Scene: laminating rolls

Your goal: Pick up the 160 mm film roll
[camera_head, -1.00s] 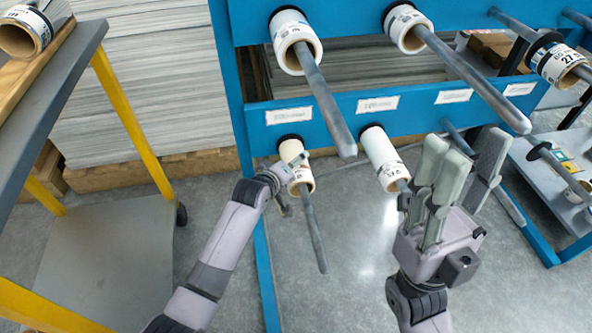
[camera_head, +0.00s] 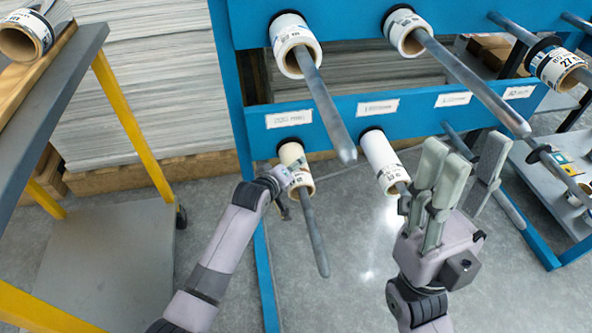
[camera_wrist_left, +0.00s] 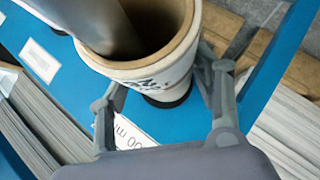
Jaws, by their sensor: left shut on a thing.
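A cream film roll (camera_head: 293,160) with a printed band hangs on the lower left peg of the blue rack. The print on its band is too small to read. The label above it reads 200 mm. My left gripper (camera_head: 286,180) is shut on this roll near its front end. In the left wrist view, the roll (camera_wrist_left: 150,72) sits between the two fingers (camera_wrist_left: 165,95), with the grey peg through its core. My right gripper (camera_head: 465,160) is open and empty, in front of the lower right part of the rack.
Another roll (camera_head: 380,155) hangs on the peg to the right, close to my right gripper. Rolls above (camera_head: 293,42) (camera_head: 407,30) hang on long pegs that stick out toward me. A grey cart (camera_head: 110,250) with yellow posts stands at left, with a roll (camera_head: 28,35) on top.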

